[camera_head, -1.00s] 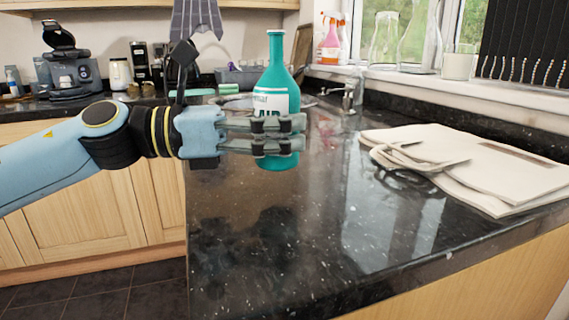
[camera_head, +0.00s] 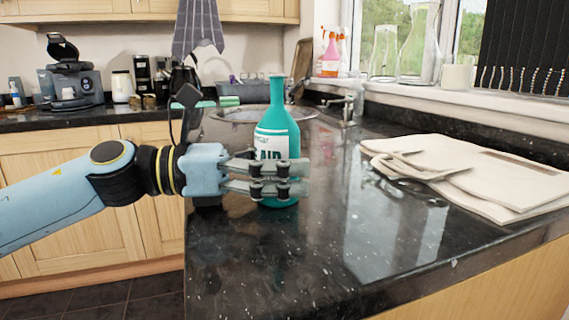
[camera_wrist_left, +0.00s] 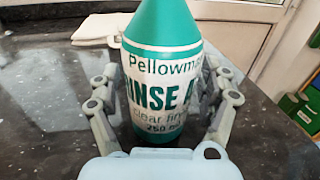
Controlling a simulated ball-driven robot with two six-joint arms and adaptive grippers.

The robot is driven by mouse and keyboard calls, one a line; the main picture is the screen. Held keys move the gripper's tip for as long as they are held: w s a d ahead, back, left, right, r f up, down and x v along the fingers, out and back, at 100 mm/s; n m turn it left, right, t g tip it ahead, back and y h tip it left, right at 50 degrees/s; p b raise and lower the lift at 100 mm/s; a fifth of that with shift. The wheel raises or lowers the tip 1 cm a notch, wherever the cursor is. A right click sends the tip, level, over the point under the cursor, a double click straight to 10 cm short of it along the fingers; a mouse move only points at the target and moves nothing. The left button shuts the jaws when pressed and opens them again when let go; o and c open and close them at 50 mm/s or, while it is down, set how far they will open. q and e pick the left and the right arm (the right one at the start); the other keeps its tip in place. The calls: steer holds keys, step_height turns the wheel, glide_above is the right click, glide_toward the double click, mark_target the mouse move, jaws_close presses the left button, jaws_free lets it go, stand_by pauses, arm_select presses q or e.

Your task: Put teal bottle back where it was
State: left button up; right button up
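The teal bottle (camera_head: 277,132) with a white label stands upright at the left part of the black granite counter. Its base is on or very close to the counter; I cannot tell which. My left gripper (camera_head: 283,178) reaches in from the left, its fingers around the bottle's lower body and hiding part of it. The bottle's top is cut off there. My right gripper is not in view.
The granite counter (camera_head: 310,265) is clear in front of the bottle. A folded pale cloth bag (camera_head: 480,175) lies to the right. A sink (camera_head: 235,116) and tap (camera_head: 347,108) are behind. Glass vessels (camera_head: 418,45) stand on the windowsill.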

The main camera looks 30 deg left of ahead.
arm_select(q)
steer(key=shift+r, duration=0.25)
steer(key=shift+s+a+f, duration=0.1)
steer(key=shift+s+a, duration=0.25)
steer(key=shift+a, duration=0.05)
steer(key=p+v, duration=0.9)
steer(key=shift+s+a, duration=0.25)
steer(key=shift+a, duration=0.05)
steer(key=shift+s+a+p, duration=0.4)
steer(key=shift+a+p, duration=0.05)
steer(key=shift+p, duration=0.1)
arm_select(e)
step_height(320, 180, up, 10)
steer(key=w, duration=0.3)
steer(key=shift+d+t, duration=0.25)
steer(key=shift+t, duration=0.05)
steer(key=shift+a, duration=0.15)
